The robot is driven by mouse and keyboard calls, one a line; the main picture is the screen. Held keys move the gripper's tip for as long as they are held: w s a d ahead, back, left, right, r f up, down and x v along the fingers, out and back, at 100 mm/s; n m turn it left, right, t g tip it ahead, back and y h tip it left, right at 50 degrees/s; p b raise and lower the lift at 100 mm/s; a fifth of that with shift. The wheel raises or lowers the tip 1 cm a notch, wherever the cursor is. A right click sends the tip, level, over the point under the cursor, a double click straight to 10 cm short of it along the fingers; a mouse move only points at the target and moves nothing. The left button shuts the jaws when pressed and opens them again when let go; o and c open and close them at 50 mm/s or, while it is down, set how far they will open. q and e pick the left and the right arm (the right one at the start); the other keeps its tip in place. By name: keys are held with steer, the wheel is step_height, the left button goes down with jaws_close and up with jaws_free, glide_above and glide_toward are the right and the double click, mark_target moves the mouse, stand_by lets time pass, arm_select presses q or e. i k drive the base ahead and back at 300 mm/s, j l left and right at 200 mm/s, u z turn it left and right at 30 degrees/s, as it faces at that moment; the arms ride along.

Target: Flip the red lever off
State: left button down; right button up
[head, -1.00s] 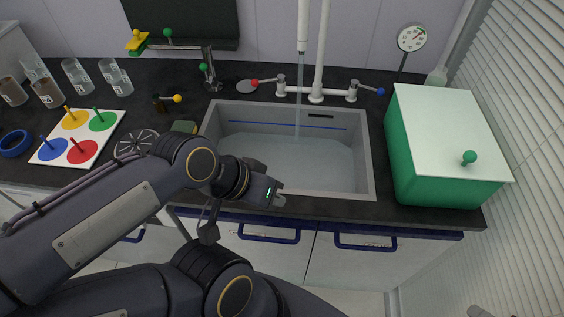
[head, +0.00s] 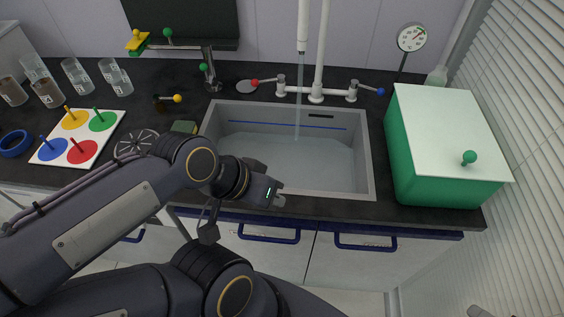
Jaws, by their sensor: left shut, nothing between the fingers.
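The red lever (head: 256,82) is the red-tipped handle on the left side of the white tap at the back of the sink. It points to the left. A thin stream of water (head: 297,100) falls from the white spout (head: 303,25) into the sink. My left gripper (head: 281,196) is shut and empty over the front left part of the sink, well in front of the red lever and apart from it. My right gripper is not in view.
The grey sink (head: 371,165) holds water. A blue-tipped lever (head: 379,91) is on the tap's right. A green box with a white lid (head: 440,115) stands right of the sink. A black-and-yellow-tipped item (head: 177,98) and a grey stand (head: 209,70) are left of the tap.

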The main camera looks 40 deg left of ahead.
mark_target(281, 79)
steer(key=u, duration=1.45)
steer(key=i+j+u, duration=0.1)
steer(key=j, duration=0.25)
steer(key=i+j+u, duration=0.15)
steer(key=j, duration=0.2)
steer(key=i+j+u, duration=0.1)
steer(key=j, duration=0.25)
steer(key=i+j+u, duration=0.1)
steer(key=i+j, duration=0.15)
steer(key=j, duration=0.1)
